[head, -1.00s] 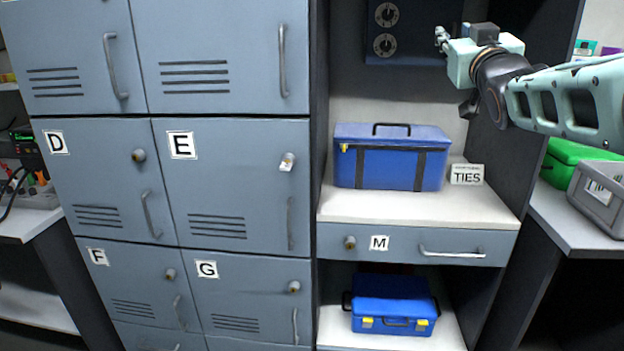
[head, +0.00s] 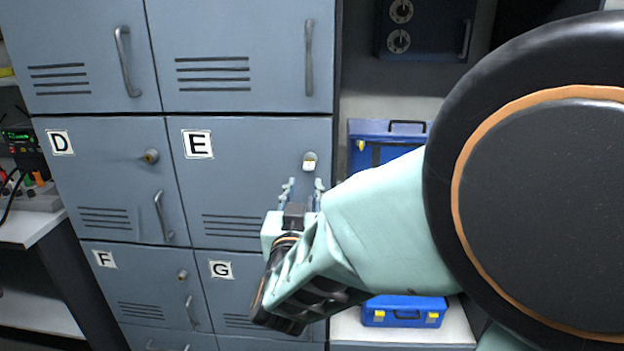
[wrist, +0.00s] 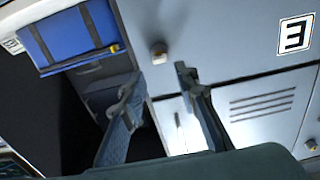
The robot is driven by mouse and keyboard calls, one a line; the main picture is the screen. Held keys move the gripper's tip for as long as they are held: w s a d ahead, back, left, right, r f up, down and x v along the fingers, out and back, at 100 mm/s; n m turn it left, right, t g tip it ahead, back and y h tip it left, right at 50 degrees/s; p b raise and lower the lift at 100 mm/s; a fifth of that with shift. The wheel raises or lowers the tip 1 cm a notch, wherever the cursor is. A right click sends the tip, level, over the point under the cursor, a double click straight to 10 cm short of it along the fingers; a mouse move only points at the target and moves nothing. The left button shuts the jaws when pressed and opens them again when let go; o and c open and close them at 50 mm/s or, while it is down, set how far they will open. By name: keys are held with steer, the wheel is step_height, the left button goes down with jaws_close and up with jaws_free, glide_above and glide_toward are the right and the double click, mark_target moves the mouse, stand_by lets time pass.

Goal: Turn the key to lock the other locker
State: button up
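Locker E (head: 240,185) has its door flush with its neighbours. A small pale key (head: 309,165) sits in the lock near the door's upper right corner. The key and lock also show in the wrist view (wrist: 158,54), just beyond the fingertips. My gripper (head: 304,184) is open and empty, just below the key in the head view, its two fingers spread and apart from it. Locker D (head: 105,190) on the left has a round lock (head: 151,156) with no key that I can make out. My arm hides E's lower right part and its handle.
Lockers F (head: 135,285) and G (head: 225,295) lie below, with upper lockers above. A blue case (head: 365,135) stands on the shelf to the right, partly behind my arm. A lower blue case (head: 403,312) is below it.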

mark_target(308, 168)
steer(key=shift+w+d+r, duration=0.1)
steer(key=shift+w+d, duration=0.05)
steer(key=shift+w, duration=2.05)
steer(key=shift+w+d+r, duration=0.1)
steer(key=shift+w, duration=2.1)
jaws_close()
steer(key=shift+r+n+p, duration=0.1)
steer(key=shift+n+p, duration=0.45)
steer(key=shift+n, duration=1.25)
steer(key=shift+p, duration=0.3)
